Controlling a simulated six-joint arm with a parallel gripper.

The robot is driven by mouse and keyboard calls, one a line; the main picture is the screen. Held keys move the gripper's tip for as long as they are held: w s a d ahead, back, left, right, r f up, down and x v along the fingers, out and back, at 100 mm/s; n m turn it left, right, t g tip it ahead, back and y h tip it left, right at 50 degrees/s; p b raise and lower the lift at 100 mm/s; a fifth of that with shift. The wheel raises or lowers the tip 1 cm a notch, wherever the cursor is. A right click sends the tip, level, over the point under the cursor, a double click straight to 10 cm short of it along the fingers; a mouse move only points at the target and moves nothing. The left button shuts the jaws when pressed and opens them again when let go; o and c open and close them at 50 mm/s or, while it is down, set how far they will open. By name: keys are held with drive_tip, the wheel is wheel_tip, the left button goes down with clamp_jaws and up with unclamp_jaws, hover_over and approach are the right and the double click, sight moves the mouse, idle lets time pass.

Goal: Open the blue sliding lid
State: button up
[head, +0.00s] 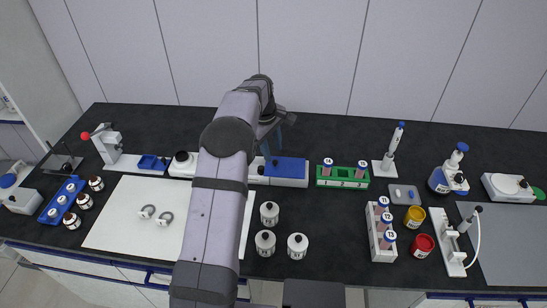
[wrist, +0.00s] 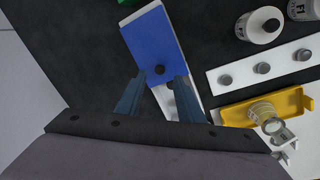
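The blue sliding lid (wrist: 150,40) lies on a long white box (wrist: 189,92) in the wrist view. It covers most of the visible box. A round black knob (wrist: 158,70) sits near the lid's end closest to my gripper. Just beyond that end, a dark round spot shows on the white box. In the head view the blue lid (head: 288,167) is right of my arm, on the white box (head: 290,183). My gripper (wrist: 157,98) is open, its two fingers apart on either side of the lid's near end. I cannot tell whether they touch anything.
White bottles (wrist: 258,25), a white strip with grey knobs (wrist: 262,68) and a yellow tray (wrist: 260,107) holding a small jar lie right of the box. A green tube rack (head: 342,177) stands right of the lid in the head view. Dark bench behind the lid is clear.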

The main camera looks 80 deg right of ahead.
drive_tip(key=shift+w+a+r, duration=0.1)
drive_tip(key=shift+a+r, duration=0.05)
drive_tip(key=shift+r, duration=0.45)
drive_tip(key=shift+a+r, duration=0.1)
drive_tip(key=shift+r, duration=0.5)
drive_tip(key=w+a+r+n, duration=0.1)
drive_tip(key=w+a, duration=0.4)
drive_tip(key=w, duration=0.4)
drive_tip(key=w+a+n+t, duration=0.1)
drive_tip(key=w+a, duration=0.5)
drive_tip(key=w, duration=0.3)
drive_tip(key=w+a+r+n, duration=0.1)
drive_tip(key=w+a, duration=0.4)
drive_tip(key=w, duration=0.4)
drive_tip(key=w+a, duration=0.6)
drive_tip(key=a, duration=0.4)
drive_tip(key=w+a+f+n+y, duration=0.1)
drive_tip(key=w+a+f+n, duration=0.1)
drive_tip(key=a, duration=1.5)
drive_tip(key=s+a+f+n, duration=0.1)
drive_tip(key=s+a, duration=0.3)
drive_tip(key=a, duration=0.4)
drive_tip(key=s+a+f, duration=0.1)
drive_tip(key=s+a, duration=0.4)
drive_tip(key=a, duration=0.2)
drive_tip(key=shift+s+a+f+n+y, duration=0.15)
drive_tip(key=shift+a+f+n+y, duration=0.2)
drive_tip(key=shift+a+n+y, duration=0.05)
